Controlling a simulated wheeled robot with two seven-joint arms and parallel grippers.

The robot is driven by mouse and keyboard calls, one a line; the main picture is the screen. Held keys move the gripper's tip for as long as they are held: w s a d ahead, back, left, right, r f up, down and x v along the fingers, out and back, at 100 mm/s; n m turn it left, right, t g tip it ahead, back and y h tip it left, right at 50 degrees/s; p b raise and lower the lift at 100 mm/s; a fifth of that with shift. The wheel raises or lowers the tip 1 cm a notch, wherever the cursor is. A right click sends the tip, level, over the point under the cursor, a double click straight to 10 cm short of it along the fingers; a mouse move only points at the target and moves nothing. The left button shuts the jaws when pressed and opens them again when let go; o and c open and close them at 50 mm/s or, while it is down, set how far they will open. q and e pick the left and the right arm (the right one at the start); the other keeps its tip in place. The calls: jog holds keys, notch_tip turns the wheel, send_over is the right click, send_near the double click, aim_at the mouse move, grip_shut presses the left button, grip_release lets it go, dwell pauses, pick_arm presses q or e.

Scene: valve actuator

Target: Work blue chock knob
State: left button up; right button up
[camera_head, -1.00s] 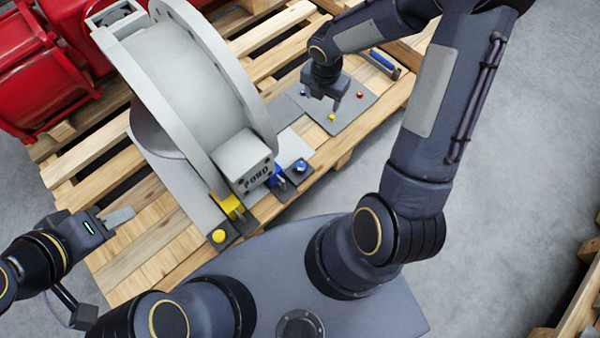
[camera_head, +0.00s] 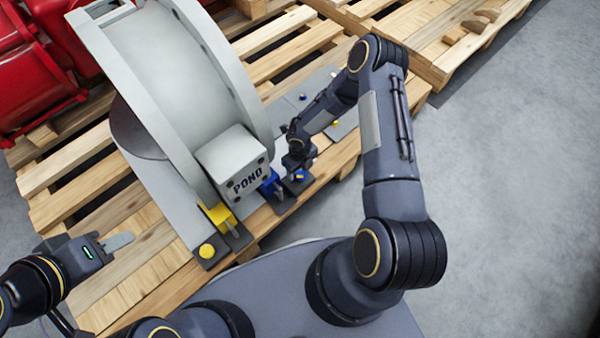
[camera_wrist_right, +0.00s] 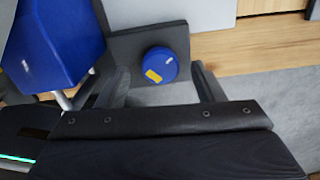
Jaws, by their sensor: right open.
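The blue chock knob (camera_wrist_right: 159,65) is a round blue cap with a yellow mark, on a dark grey plate (camera_wrist_right: 122,45) in the right wrist view. In the head view the knob (camera_head: 300,175) shows small and partly covered by my right gripper (camera_head: 300,160). In the right wrist view my right gripper (camera_wrist_right: 158,85) is open, with one finger on each side of the knob and nothing held. The blue chock (camera_wrist_right: 52,40) stands just left of it, also in the head view (camera_head: 268,184). My left gripper (camera_head: 118,242) is over the pallet's left part; its opening is unclear.
The large grey valve body marked POND (camera_head: 235,165) stands on a wooden pallet (camera_head: 150,255). A yellow chock (camera_head: 219,215) and yellow knob (camera_head: 207,250) sit left of the blue ones. Red containers (camera_head: 35,80) stand at the upper left. Concrete floor is clear at right.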

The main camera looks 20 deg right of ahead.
jog(key=shift+f, duration=0.9)
jog(key=c, duration=1)
